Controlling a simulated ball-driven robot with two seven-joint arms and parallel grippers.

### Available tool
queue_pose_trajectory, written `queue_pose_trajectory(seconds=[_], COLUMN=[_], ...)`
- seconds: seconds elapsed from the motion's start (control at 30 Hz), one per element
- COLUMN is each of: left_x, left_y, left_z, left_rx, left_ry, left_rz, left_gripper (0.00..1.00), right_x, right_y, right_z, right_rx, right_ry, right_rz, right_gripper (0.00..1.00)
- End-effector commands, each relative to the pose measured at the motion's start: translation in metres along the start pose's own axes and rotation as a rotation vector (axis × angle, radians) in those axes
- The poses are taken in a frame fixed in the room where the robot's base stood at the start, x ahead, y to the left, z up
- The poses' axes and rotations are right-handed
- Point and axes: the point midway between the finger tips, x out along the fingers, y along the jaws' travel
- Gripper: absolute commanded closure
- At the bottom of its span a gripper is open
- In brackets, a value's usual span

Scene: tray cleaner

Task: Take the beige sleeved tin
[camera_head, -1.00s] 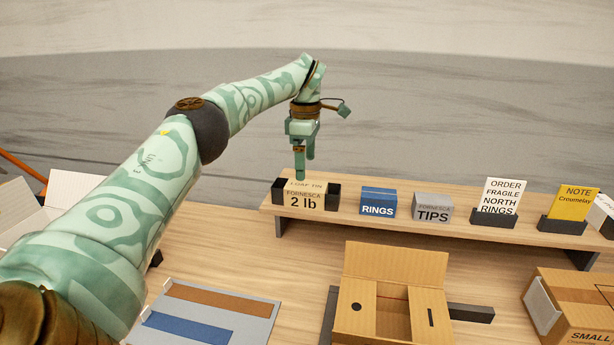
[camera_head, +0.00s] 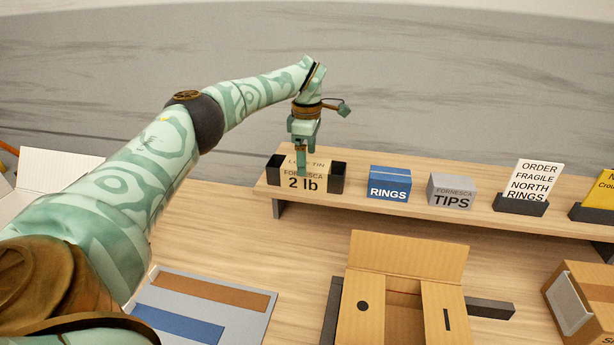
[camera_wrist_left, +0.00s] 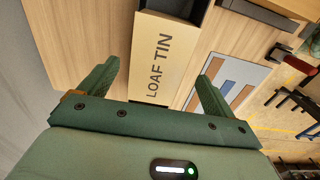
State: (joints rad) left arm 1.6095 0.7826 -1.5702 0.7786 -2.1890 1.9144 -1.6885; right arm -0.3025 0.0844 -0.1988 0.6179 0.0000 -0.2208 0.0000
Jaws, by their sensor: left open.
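The beige sleeved tin (camera_head: 305,182) sits on the raised wooden shelf, with "FORNESCA 2 lb" on its front and dark ends showing on both sides. In the left wrist view its beige top (camera_wrist_left: 158,50) reads "LOAF TIN" and lies between my fingers' directions. My left gripper (camera_head: 301,160) points down over the tin, and one finger overlaps its top and front in the head view. In the left wrist view the left gripper (camera_wrist_left: 155,82) is open, with the fingers apart on either side of the sleeve. I cannot tell whether they touch it. My right gripper is not seen.
A blue RINGS box (camera_head: 389,185) and a grey TIPS box (camera_head: 451,191) stand right of the tin on the shelf (camera_head: 420,168). An order card (camera_head: 533,180) stands farther right. An open cardboard box (camera_head: 408,255) and a grey tray with brown and blue strips (camera_head: 259,322) are in front.

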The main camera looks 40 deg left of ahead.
Motion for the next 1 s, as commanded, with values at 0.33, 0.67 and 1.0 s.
queue_pose_trajectory(seconds=[0.33,0.67,1.0], left_x=[0.048,0.054,0.054], left_y=[0.005,0.005,0.005], left_z=[-0.003,-0.002,-0.002], left_rx=[0.000,-0.001,0.000], left_ry=[0.001,0.000,0.000], left_rz=[-0.002,0.000,0.001], left_gripper=[0.10,0.13,0.66], right_x=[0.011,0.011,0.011], right_y=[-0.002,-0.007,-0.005], right_z=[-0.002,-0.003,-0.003], right_rx=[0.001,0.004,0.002], right_ry=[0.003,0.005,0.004], right_rz=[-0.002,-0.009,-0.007], right_gripper=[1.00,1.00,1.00])
